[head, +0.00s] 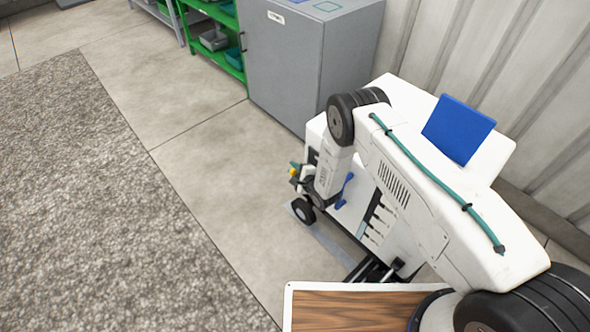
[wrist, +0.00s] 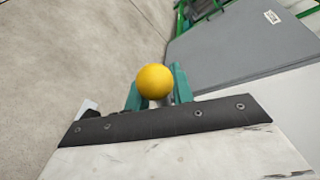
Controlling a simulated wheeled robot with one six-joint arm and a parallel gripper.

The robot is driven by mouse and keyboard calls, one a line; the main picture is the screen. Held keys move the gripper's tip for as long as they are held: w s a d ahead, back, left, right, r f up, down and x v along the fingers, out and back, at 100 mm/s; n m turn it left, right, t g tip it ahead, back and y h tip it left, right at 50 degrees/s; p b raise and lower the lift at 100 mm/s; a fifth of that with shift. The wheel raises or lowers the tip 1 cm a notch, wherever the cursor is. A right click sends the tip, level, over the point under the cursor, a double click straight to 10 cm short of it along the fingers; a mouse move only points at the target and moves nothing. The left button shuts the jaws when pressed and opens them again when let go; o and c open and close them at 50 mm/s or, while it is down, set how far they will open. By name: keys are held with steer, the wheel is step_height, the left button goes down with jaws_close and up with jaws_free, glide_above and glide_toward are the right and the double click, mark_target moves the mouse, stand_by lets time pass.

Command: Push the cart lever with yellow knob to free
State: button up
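The yellow knob (wrist: 155,81) is a round ball at the middle of the wrist view, between the two teal fingers of my gripper (wrist: 157,92). The fingers stand apart, one on each side of the knob; I cannot tell if either touches it. In the head view the yellow knob (head: 292,171) is a small spot beside the end of my arm. The lever's shaft is mostly hidden behind the knob and gripper. The cart is largely hidden by my arm in the head view, so its lever's position is unclear.
A grey cabinet (head: 285,65) stands behind the arm, beside a green shelf (head: 212,14) with bins. A ribbed wall (head: 470,50) is at the right. Bare concrete floor (head: 205,150) and a grey textured carpet (head: 85,210) lie open to the left.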

steer(key=shift+o, duration=0.5)
steer(key=shift+s+a, duration=0.1)
steer(key=shift+a, duration=0.15)
steer(key=v, duration=0.8)
steer(key=shift+d, duration=0.15)
